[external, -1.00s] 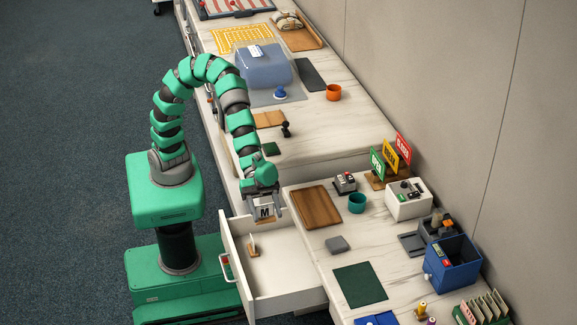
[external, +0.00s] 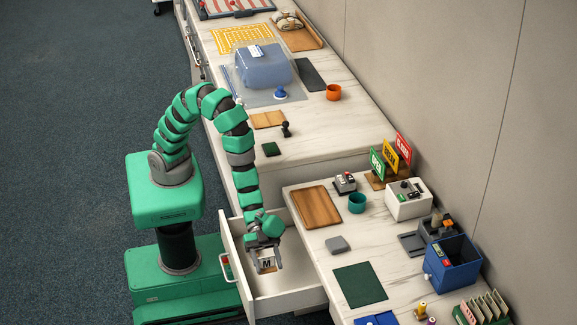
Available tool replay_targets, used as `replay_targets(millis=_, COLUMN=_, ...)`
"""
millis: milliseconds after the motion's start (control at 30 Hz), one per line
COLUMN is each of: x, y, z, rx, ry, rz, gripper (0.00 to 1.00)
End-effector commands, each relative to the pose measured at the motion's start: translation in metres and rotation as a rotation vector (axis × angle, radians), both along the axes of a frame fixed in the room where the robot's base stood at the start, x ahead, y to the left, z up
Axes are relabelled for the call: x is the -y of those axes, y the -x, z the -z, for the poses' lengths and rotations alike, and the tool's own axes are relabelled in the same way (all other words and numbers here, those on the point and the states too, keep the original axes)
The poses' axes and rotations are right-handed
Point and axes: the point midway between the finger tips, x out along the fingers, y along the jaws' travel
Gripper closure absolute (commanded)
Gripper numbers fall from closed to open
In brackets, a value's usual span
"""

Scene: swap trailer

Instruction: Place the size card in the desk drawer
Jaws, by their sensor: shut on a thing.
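The size card (external: 267,265) is a small pale card with a black M and a tan lower edge. My gripper (external: 264,258) is shut on it and holds it upright over the open desk drawer (external: 291,302). The drawer is white, pulled out to the left from the desk. The card appears low, within the drawer's opening. I cannot tell whether it touches the drawer floor. My gripper and the card hide part of the drawer's inside.
The drawer's front panel (external: 236,262) stands close to the left of my gripper. On the desk are a wooden tray (external: 316,207), a grey block (external: 338,244), a teal cup (external: 356,203) and a dark green mat (external: 360,285). The near part of the drawer is clear.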

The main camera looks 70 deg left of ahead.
Motion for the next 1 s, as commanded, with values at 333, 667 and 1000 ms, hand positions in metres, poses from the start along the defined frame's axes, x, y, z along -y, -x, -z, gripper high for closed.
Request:
replay_targets(millis=333, x=0.000, y=0.000, z=0.009, rx=-0.001, ry=-0.001, rz=0.000, gripper=0.68)
replay_targets(millis=667, x=0.000, y=0.000, z=0.046, rx=-0.003, ry=0.000, rz=-0.001, gripper=0.68)
replay_targets(millis=1000, x=0.000, y=0.000, z=0.084, rx=-0.002, ry=-0.002, rz=-0.001, gripper=0.68)
